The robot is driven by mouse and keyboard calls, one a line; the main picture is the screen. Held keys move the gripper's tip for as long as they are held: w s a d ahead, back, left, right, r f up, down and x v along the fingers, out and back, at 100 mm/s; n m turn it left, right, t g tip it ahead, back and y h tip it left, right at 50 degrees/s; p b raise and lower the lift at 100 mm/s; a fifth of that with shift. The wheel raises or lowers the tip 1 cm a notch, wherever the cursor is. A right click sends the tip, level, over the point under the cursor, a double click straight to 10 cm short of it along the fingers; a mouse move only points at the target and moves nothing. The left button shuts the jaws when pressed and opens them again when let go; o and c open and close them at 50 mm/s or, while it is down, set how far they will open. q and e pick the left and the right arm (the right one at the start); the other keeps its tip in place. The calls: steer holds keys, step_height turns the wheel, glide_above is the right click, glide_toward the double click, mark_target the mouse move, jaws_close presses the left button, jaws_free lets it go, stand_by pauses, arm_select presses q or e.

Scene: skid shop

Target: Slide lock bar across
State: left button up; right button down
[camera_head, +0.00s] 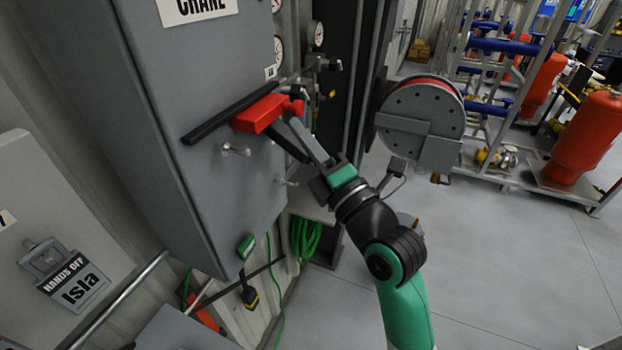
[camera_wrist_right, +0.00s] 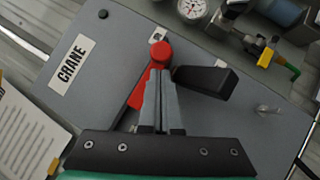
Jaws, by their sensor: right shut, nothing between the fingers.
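The crane cabinet (camera_head: 190,60) has a long dark bar (camera_head: 205,128) slanting across its front. A red block (camera_head: 258,114) with a round red knob (camera_head: 297,107) sits on that bar; I cannot tell which part is the lock bar. My right gripper (camera_head: 291,124) is shut and empty, its fingertips just below the knob. In the right wrist view the closed fingertips (camera_wrist_right: 161,74) overlap the red block (camera_wrist_right: 138,93), below the knob (camera_wrist_right: 161,52). The dark bar (camera_wrist_right: 205,82) shows right of the fingers. Contact is unclear. My left gripper is not in view.
Metal handles (camera_head: 235,150) stick out of the cabinet front below the bar. Gauges (camera_head: 318,35) and fittings are beyond its far side. A hose reel (camera_head: 420,110) stands right of my arm.

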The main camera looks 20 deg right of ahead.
steer(key=a+b+v, duration=0.1)
steer(key=b+v, duration=0.1)
steer(key=v, duration=1)
steer(key=shift+s+a+f+b, duration=0.25)
steer(key=shift+a+f+b, duration=0.1)
steer(key=shift+f+b, duration=0.05)
